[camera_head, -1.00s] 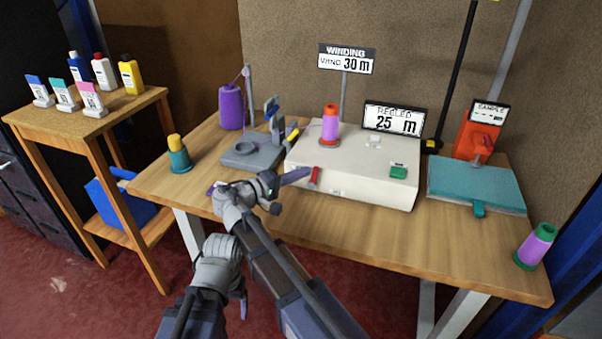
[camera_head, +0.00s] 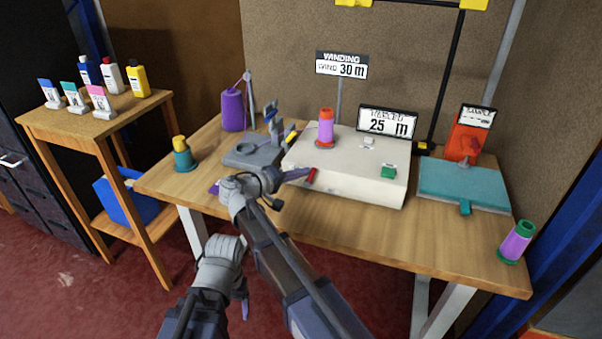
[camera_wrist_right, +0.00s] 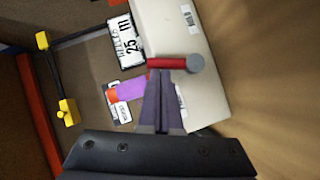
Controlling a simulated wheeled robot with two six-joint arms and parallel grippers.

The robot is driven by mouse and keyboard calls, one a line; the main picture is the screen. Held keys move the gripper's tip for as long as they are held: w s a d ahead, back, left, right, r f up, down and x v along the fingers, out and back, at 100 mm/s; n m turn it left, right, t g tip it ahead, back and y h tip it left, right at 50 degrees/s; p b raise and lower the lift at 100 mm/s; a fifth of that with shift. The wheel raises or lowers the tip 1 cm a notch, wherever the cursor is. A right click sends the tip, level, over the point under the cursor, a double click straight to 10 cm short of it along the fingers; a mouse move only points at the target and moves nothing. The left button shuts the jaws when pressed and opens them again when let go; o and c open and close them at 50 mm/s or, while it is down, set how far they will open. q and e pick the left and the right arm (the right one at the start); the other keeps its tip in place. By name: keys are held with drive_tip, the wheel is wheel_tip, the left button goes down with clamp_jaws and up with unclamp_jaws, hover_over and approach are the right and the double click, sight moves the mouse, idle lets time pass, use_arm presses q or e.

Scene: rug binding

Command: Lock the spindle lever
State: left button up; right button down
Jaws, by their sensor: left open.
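A red lever (camera_head: 312,175) sits on the front left face of the white winding machine (camera_head: 340,185). In the right wrist view the red lever (camera_wrist_right: 168,62) ends in a grey round hub (camera_wrist_right: 195,63). My right gripper (camera_head: 305,173) reaches to the lever from the left. In the right wrist view its fingers (camera_wrist_right: 164,76) lie together, their tips right at the lever's near side; I cannot tell whether they touch it. Nothing shows between them. My left gripper (camera_head: 244,304) hangs low in front of the table, apart from everything and partly hidden by its wrist.
A purple and orange spool (camera_head: 326,127) stands on the machine, with a green button (camera_head: 388,172) at its front right. A grey thread stand (camera_head: 254,152) is left of it. A teal plate (camera_head: 465,186) lies to the right. The front of the table is mostly clear.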

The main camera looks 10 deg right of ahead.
sight(323, 179)
drive_tip(key=s+d+m+y+p, duration=0.1)
drive_tip(key=p, duration=0.1)
drive_tip(key=d+m+y+p, duration=0.1)
drive_tip(key=m+y+p, duration=0.1)
drive_tip(key=shift+s+d+r, duration=0.15)
drive_tip(key=shift+s+r, duration=0.05)
drive_tip(key=shift+s, duration=0.15)
drive_tip(key=shift+s+d+f+m+t+y+p, duration=0.15)
drive_tip(key=shift+s+d+m+t+y+p, duration=0.15)
drive_tip(key=shift+m+y, duration=0.2)
drive_tip(key=shift+s+d+f+m+t+y+p, duration=0.1)
drive_tip(key=shift+d+f+m+t+y+p, duration=0.15)
drive_tip(key=shift+m+y+p, duration=0.2)
drive_tip(key=shift+s+d+f+m+t+y, duration=0.3)
drive_tip(key=shift+d+f+m+t+y, duration=0.25)
drive_tip(key=shift+m+y, duration=0.35)
drive_tip(key=shift+w+a, duration=0.15)
